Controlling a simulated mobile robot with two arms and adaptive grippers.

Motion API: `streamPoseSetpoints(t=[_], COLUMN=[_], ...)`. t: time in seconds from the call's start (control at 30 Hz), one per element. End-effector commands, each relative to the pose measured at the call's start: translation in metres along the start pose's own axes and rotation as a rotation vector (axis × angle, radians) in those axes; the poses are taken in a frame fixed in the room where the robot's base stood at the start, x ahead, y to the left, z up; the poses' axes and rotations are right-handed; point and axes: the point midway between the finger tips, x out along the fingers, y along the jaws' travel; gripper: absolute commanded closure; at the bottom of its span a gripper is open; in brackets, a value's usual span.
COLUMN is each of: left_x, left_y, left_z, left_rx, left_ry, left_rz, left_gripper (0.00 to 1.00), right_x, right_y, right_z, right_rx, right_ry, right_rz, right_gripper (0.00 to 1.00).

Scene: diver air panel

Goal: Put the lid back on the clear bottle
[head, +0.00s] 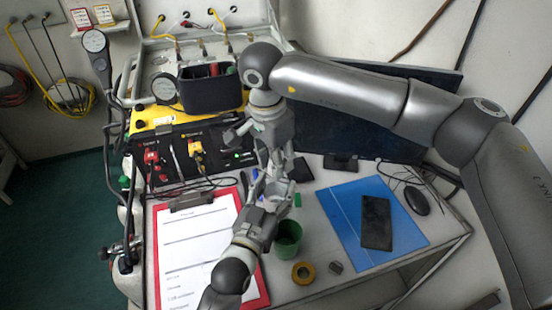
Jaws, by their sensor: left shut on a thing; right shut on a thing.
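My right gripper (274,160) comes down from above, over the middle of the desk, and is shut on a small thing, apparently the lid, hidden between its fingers. My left gripper (268,190) reaches up from the front just below it. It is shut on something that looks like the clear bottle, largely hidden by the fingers. The two grippers are very close together. I cannot tell whether the lid touches the bottle.
A green cup (288,240), a yellow tape roll (303,273) and a small grey piece (335,267) stand just right of my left gripper. A red clipboard (258,287) lies left. A phone (376,222) lies on a blue folder (343,230). The yellow air panel (160,116) stands behind.

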Motion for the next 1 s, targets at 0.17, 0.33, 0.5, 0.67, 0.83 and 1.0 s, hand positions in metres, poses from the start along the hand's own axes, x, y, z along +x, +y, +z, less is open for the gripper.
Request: streamPoseSetpoints(t=[0.17, 0.33, 0.5, 0.67, 0.83, 1.0], left_x=[-0.0001, -0.0001, -0.0001, -0.0002, -0.0002, -0.0002], left_y=[0.0007, 0.0007, 0.0008, 0.0009, 0.0009, 0.0009], left_z=[0.0001, 0.0001, 0.0001, 0.0001, 0.0001, 0.0002], left_rx=[0.001, 0.001, 0.001, 0.001, 0.001, 0.0], left_ry=[0.0, 0.0, 0.0, 0.0, 0.0, 0.0], left_rz=[0.001, 0.001, 0.001, 0.001, 0.001, 0.001], left_gripper=[1.0, 1.0, 1.0, 1.0, 1.0, 1.0], right_x=[-0.0003, 0.0, 0.0003, 0.0006, 0.0008, 0.001], right_y=[-0.0018, -0.0022, -0.0027, -0.0029, -0.0026, -0.0024], right_z=[-0.0004, -0.0014, -0.0021, -0.0031, -0.0044, -0.0048], right_rx=[0.353, 0.694, 1.035, 1.353, 1.686, 2.009], right_ry=[-0.001, -0.002, -0.003, -0.005, -0.007, -0.01], right_rz=[0.04, 0.081, 0.121, 0.159, 0.199, 0.237], right_gripper=[0.77, 0.77, 0.77, 0.77, 0.77, 0.77])
